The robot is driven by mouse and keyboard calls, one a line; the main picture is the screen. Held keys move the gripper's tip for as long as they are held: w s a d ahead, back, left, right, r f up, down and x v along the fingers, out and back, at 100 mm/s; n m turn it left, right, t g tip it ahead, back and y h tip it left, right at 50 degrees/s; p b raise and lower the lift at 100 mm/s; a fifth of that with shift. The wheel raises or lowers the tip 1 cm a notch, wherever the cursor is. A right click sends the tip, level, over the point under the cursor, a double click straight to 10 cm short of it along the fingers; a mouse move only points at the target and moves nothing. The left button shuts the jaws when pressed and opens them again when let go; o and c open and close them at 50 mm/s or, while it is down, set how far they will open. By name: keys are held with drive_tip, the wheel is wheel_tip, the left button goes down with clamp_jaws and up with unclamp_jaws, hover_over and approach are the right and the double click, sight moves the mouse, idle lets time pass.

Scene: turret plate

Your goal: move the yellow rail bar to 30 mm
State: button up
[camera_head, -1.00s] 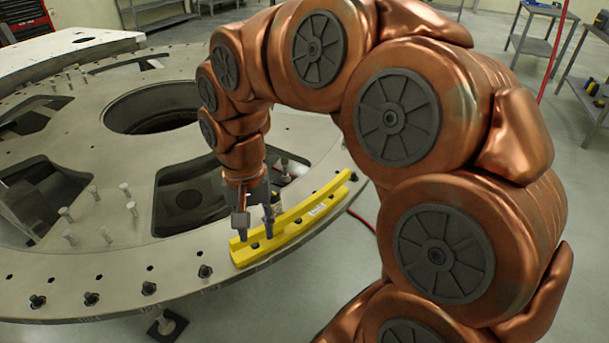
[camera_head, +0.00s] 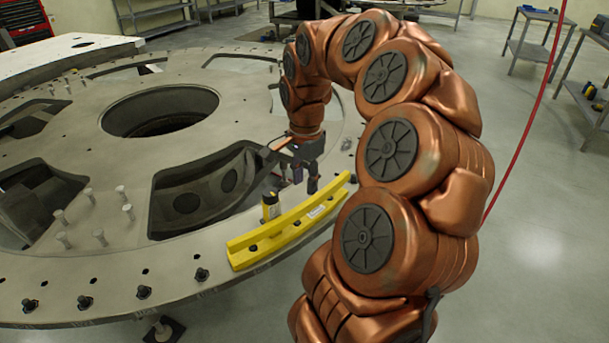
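The yellow rail bar (camera_head: 278,238) lies along the near right rim of the large round grey plate (camera_head: 110,258). It has dark bolts along it and a small white label toward its right part. My gripper (camera_head: 305,184) hangs fingers down over the right half of the bar, on its inner side in the picture. Its two dark fingers are apart, with nothing seen between them. Whether the fingertips touch the bar cannot be told. No 30 mm mark is readable.
A small yellow and black cylinder (camera_head: 270,205) stands on the plate beside the bar's inner edge. Dark bolts (camera_head: 143,292) line the rim to the left, and pale pins (camera_head: 127,212) stand farther in. The plate has large openings. A red cable (camera_head: 530,115) hangs at right.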

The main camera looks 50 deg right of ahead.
sight(305, 204)
drive_tip(key=shift+f, duration=1.75)
wheel_tip(305, 204, down, 4)
drive_tip(key=b, duration=0.4)
drive_tip(key=shift+c, duration=0.4)
clamp_jaws()
